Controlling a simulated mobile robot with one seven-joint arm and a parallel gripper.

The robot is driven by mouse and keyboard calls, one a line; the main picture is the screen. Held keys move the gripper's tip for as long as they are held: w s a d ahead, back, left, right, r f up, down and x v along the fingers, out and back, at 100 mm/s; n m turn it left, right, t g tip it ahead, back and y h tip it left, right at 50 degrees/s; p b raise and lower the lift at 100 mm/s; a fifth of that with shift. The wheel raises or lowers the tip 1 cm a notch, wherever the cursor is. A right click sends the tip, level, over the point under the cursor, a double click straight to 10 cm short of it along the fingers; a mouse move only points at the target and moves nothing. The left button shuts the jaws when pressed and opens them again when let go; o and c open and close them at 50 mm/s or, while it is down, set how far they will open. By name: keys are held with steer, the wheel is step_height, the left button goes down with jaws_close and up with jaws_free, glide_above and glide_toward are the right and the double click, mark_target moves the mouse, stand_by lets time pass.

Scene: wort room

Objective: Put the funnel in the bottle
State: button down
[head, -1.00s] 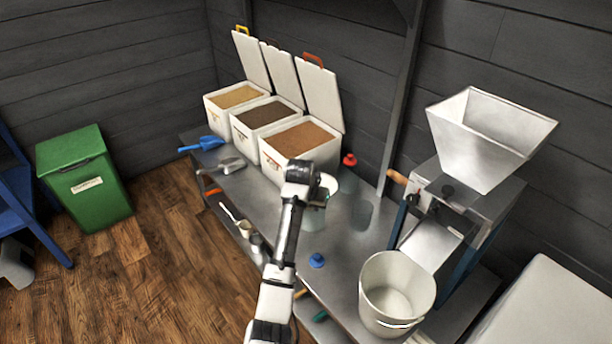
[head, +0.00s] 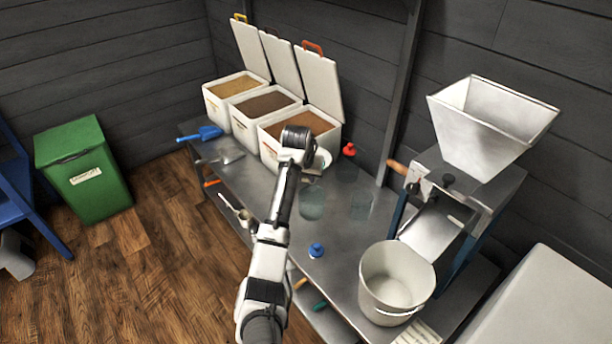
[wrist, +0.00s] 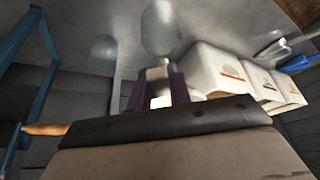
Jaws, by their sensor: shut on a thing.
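My gripper (head: 314,170) is above the metal bench, mostly hidden behind my own wrist in the head view. In the wrist view its dark fingers (wrist: 159,76) are shut on a pale thing, which I take to be the funnel (wrist: 157,72). Only a bit of it shows, so its tilt is unclear. A clear glass vessel, likely the bottle (head: 312,204), stands on the bench below my gripper, apart from the funnel. It also seems to show in the wrist view (wrist: 160,28). A second clear vessel (head: 361,206) stands to its right.
A red-capped vessel (head: 349,150) stands behind. A blue stopper (head: 316,250) lies near the front edge. A white bucket (head: 396,283) and a grain mill (head: 460,195) are at right. Open grain bins (head: 268,145) line the back left.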

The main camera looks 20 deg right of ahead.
steer(key=shift+f+b, duration=0.75)
steer(key=shift+f, duration=0.2)
steer(key=shift+f+b, duration=0.75)
steer(key=shift+f, duration=1.65)
steer(key=c, duration=1.2)
jaws_free()
steer(key=shift+r, duration=0.1)
